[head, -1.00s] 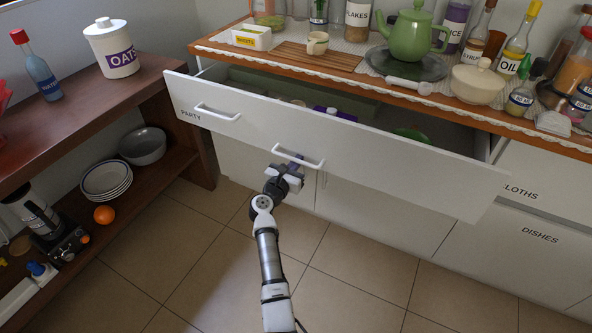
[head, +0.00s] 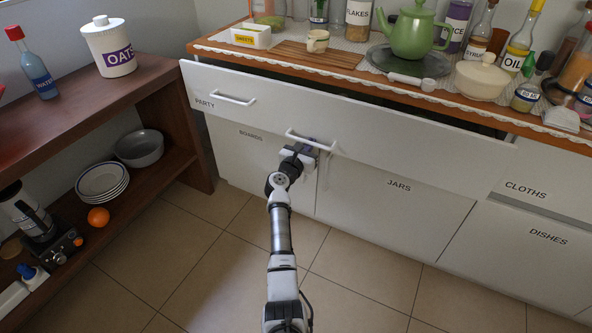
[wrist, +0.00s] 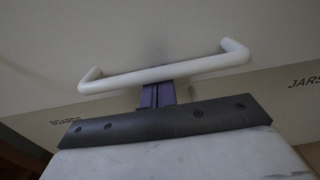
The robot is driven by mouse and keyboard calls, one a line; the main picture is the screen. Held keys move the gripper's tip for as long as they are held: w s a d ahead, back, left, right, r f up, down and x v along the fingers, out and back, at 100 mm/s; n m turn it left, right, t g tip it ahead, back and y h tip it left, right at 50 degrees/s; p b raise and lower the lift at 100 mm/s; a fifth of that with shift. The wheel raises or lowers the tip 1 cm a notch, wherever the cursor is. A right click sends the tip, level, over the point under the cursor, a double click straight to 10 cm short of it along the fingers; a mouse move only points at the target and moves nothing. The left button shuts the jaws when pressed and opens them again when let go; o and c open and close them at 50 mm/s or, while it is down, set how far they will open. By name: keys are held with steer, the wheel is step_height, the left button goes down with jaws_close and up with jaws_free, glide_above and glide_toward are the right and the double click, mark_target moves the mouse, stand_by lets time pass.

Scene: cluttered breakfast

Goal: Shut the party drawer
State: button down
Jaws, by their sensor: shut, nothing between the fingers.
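The party drawer (head: 400,142) is a wide white front under the counter, labelled PARTY at its left end, with two white bar handles. It stands slightly open, with a narrow dark gap along its top edge. My gripper (head: 312,146) is at the right handle (head: 309,139), near the middle of the front. In the wrist view my shut fingers (wrist: 158,94) reach up under the white handle (wrist: 165,73) toward the drawer face, with nothing between them. Whether the fingertips touch the face is hidden by the handle.
The wooden counter (head: 330,70) above holds a green teapot (head: 411,35), a lidded bowl (head: 481,79) and several bottles. Cupboards labelled BOARDS and JARS (head: 400,200) are below. A brown shelf (head: 100,100) stands at the left. The tiled floor is clear.

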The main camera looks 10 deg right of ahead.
mark_target(316, 135)
steer(key=shift+b+x, duration=0.55)
steer(key=shift+x, duration=0.75)
steer(key=shift+r, duration=0.15)
steer(key=shift+b+x, duration=1.5)
steer(key=shift+x, duration=0.35)
steer(key=shift+s+a+r+p, duration=0.1)
steer(key=shift+s+a+p, duration=0.25)
steer(key=shift+p, duration=0.25)
steer(key=p+v, duration=0.5)
steer(key=v, duration=0.3)
steer(key=shift+s, duration=0.15)
